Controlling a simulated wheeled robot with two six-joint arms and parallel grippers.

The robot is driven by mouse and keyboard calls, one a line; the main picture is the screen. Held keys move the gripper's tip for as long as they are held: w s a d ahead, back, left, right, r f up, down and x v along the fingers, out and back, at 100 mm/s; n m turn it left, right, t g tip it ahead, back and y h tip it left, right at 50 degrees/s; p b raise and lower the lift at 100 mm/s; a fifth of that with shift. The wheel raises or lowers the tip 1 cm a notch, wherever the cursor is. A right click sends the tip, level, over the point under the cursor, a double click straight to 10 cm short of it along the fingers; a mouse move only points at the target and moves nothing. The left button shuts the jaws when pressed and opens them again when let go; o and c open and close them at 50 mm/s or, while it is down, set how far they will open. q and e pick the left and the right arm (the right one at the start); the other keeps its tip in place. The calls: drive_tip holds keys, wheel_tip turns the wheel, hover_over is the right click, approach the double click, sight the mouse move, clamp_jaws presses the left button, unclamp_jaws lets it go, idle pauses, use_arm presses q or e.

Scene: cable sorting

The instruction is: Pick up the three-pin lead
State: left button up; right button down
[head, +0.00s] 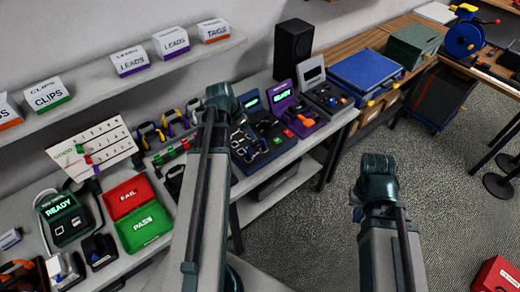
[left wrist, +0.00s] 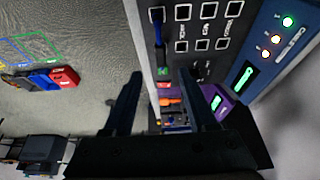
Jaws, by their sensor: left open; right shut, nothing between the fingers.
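I cannot make out for certain which item is the three-pin lead. Several coiled leads with yellow, purple and dark parts (head: 173,122) lie at the back of the bench, left of my left gripper. My left gripper (head: 222,96) is open and empty above the bench, partly covering what lies behind it. In the left wrist view its two fingers (left wrist: 160,75) are spread, with a black panel of white-framed squares (left wrist: 207,28) beyond them. My right gripper (head: 377,165) is shut and empty, over the floor right of the bench.
A red FAIL tray (head: 126,196) and a green PASS tray (head: 145,228) lie on the bench beside a dark tester reading READY (head: 63,217). A purple tester (head: 282,96) stands farther right. The floor (head: 310,215) between my arms is clear.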

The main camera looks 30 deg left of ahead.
sight(255, 142)
use_arm(q)
drive_tip(key=b+x, duration=0.7)
drive_tip(key=x, duration=0.1)
drive_tip(key=shift+s+a, duration=0.1)
drive_tip(key=shift+f, duration=0.2)
drive_tip(key=shift+b, duration=0.35)
drive_tip(key=b+x, duration=0.4)
drive_tip(key=x, duration=0.1)
drive_tip(key=shift+w+f+b, duration=0.1)
drive_tip(key=shift+w+b, duration=0.2)
drive_tip(key=shift+b, duration=0.05)
clamp_jaws()
